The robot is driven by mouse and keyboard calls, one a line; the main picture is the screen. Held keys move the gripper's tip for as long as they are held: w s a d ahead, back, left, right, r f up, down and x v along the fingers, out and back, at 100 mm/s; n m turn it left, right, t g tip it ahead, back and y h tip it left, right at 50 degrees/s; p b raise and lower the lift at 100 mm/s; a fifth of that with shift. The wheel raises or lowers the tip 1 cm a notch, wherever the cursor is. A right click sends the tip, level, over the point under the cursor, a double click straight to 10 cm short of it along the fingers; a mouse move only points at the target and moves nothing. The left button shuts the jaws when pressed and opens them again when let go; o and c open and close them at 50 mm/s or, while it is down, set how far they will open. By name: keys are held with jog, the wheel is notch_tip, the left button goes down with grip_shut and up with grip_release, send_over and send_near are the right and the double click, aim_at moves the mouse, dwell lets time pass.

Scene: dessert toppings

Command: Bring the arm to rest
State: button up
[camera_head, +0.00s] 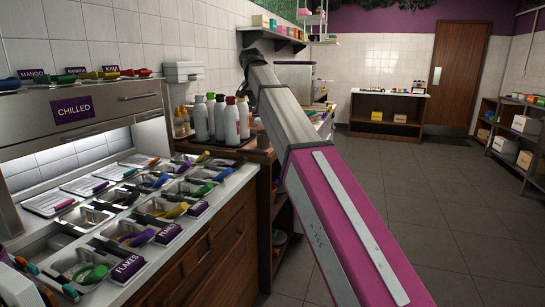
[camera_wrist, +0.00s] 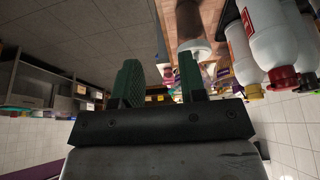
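My gripper (camera_wrist: 160,68) shows in the wrist view with its two dark green fingers standing apart. The gap between them is empty, with only the room behind visible through it. The wrist view is upside down. In the head view my grey and pink arm reaches from the lower right up toward the back shelf. The far end of the arm is dark and small there, and I cannot make out the fingers.
White squeeze bottles (camera_head: 231,121) stand left of my arm; bottles (camera_wrist: 270,35) also hang close in the inverted wrist view. The toppings counter (camera_head: 225,190) fills the left. A wall shelf (camera_head: 272,36) is near the arm's far end. Floor (camera_head: 450,200) at right is clear.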

jog(key=s+d+f+n+g, duration=0.1)
jog(key=s+d+f, duration=0.25)
jog(key=f, duration=0.75)
jog(key=s+d+f+n, duration=0.15)
jog(key=d+f, duration=0.35)
jog(key=f, duration=0.6)
jog(key=s+d+f+g, duration=0.1)
jog(key=s+d+f, duration=0.3)
jog(key=f, duration=0.7)
jog(key=s+d+f+n+g, duration=0.1)
jog(key=s+d+f, duration=0.5)
jog(key=s+f, duration=0.4)
jog(key=s+d+f+g+y, duration=0.1)
jog(key=s+d+f, duration=0.5)
jog(key=s+f, duration=0.4)
notch_tip(320, 180, down, 4)
jog(key=shift+s+f+n+y, duration=0.2)
jog(key=shift+s+n+y, duration=0.1)
jog(key=shift+s+n, duration=0.1)
